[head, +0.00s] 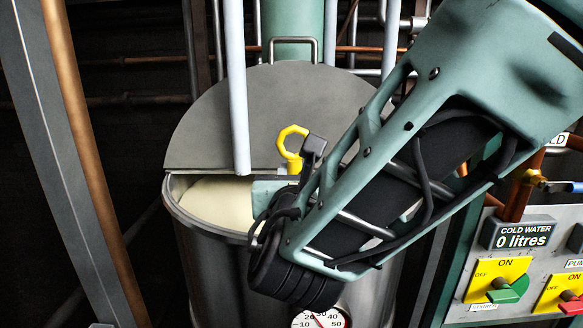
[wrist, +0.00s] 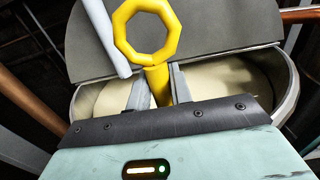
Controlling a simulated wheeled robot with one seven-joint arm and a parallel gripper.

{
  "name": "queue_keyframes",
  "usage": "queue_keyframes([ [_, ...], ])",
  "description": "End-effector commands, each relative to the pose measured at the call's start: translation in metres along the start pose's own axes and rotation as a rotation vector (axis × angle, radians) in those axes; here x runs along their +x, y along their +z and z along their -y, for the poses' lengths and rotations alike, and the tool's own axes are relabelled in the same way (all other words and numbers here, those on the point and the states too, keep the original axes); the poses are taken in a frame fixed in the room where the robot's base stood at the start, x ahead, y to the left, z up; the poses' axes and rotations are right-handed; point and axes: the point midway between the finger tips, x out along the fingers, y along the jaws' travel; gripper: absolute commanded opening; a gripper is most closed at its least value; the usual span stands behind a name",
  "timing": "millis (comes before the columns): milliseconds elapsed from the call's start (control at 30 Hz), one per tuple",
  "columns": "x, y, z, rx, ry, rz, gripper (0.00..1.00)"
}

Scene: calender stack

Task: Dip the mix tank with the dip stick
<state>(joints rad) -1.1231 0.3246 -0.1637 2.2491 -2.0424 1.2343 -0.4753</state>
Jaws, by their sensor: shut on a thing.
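The dip stick has a yellow ring handle (head: 291,142), and my gripper (wrist: 158,85) is shut on its yellow shaft just below the ring. The wrist view shows the ring (wrist: 148,28) above the two grey fingers, with the shaft between them. The mix tank (head: 190,228) is a round metal vessel with pale cream liquid (head: 215,200) in its open front half. My gripper is over the tank opening. The lower part of the stick is hidden behind my gripper, so I cannot tell whether it touches the liquid.
A pale pipe (head: 237,90) comes down by the lid's front edge, left of the ring. A dial gauge (head: 320,319) is on the tank front. A control panel with a "COLD WATER 0 litres" display (head: 523,235) and yellow switches (head: 498,279) stands at right. A copper pipe (head: 95,170) rises at left.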

Motion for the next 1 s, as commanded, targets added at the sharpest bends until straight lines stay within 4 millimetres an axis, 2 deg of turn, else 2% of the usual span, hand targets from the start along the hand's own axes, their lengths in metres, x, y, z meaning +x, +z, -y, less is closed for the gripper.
queue_keyframes([
  [1000,0.0001,-0.0094,-0.0001,0.001,0.0,0.001,0.0],
])
